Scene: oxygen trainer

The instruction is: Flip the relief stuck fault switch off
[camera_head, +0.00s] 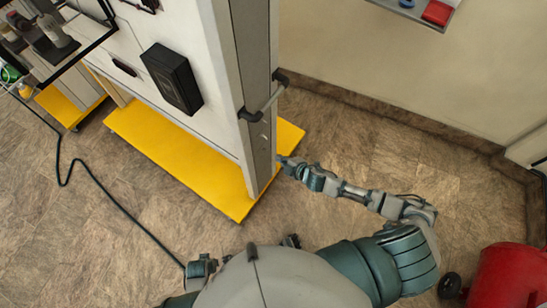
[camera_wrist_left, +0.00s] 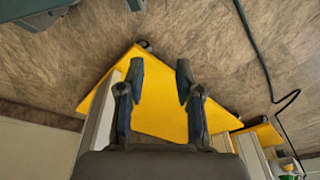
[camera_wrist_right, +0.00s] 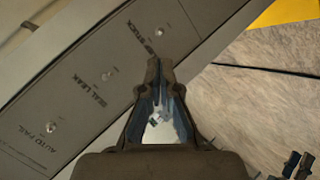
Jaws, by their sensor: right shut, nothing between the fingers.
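The right wrist view shows a grey side panel (camera_wrist_right: 85,75) with a row of small metal toggle switches and black labels. The relief stuck switch (camera_wrist_right: 158,32) sits beside a label whose readable part ends in "STUCK". Its on or off position is too small to tell. My right gripper (camera_wrist_right: 160,65) is shut and empty, its tips just below that switch in the picture; contact cannot be told. In the head view my right gripper (camera_head: 283,162) is beside the cabinet's narrow side. My left gripper (camera_wrist_left: 160,68) is open and empty, above the floor and yellow base.
The seal leak switch (camera_wrist_right: 106,76) and auto fail switch (camera_wrist_right: 50,127) are on the same panel. A handle bar (camera_head: 270,98) sticks out above my right gripper. The cabinet stands on a yellow base (camera_head: 180,157). A black hose (camera_head: 110,205) lies on the floor; a red tank (camera_head: 510,277) is at lower right.

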